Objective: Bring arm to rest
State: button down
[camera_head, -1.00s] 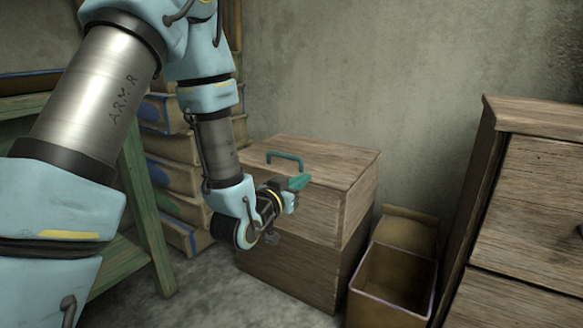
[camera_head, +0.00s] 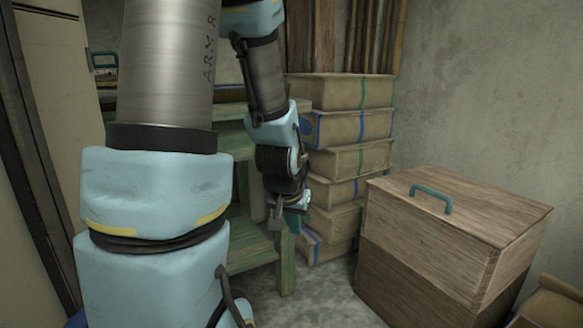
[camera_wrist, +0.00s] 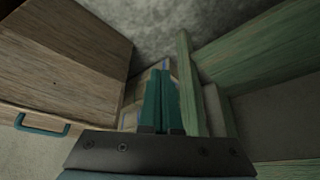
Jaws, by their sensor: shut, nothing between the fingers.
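My gripper (camera_head: 291,222) hangs at the end of my arm in the head view, pointing downward, in front of the green shelf's leg and left of the stacked boxes. In the wrist view its teal fingers (camera_wrist: 160,100) lie side by side, shut with nothing between them. The arm's upper links fill the left and middle of the head view and hide part of the shelf.
A wooden chest (camera_head: 450,235) with a teal handle (camera_head: 431,196) stands at the right; it also shows in the wrist view (camera_wrist: 60,60). Stacked tan boxes (camera_head: 345,128) stand behind the gripper. A green shelf (camera_head: 288,262) is close behind the arm. Some grey floor (camera_head: 325,295) is bare.

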jog(key=s+a+r+n+g+y+p, duration=0.1)
jog(key=s+a+r+n+g+p, duration=0.2)
jog(key=s+a, duration=0.5)
notch_tip(320, 180, up, 37)
jog(key=p, duration=3.5)
jog(key=shift+w+d+p, duration=0.25)
jog(key=shift+w+p, duration=0.05)
